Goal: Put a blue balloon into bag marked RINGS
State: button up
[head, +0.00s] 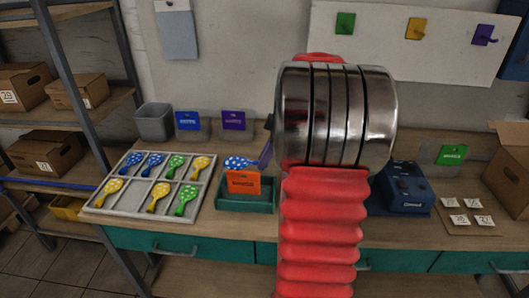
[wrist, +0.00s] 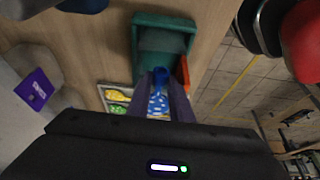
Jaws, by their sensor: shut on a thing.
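My gripper (wrist: 160,110) is shut on a blue balloon (wrist: 158,101) with white dots, whose blue neck points toward the teal tray in the wrist view. In the head view the held balloon (head: 238,163) is just above and behind the orange card (head: 243,183) on the teal tray (head: 236,204). My arm hides most of the gripper there. Two more blue balloons (head: 131,162) (head: 153,163) lie in the sectioned tray (head: 145,199). Bags with a blue card (head: 187,121), a purple card (head: 233,121) and a green card (head: 452,154) stand at the back. I cannot read RINGS on any card.
Green and yellow balloons lie in the sectioned tray. A grey bin (head: 154,122) stands behind it. A dark blue device (head: 405,187) and small white cards (head: 468,215) lie to the right. Shelves with cardboard boxes (head: 22,85) stand at left.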

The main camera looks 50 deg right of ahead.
aim_at(265, 174)
jog(key=shift+f, duration=3.35)
jog(key=o, duration=0.9)
jog(key=shift+c, duration=0.2)
jog(key=shift+r, duration=6.55)
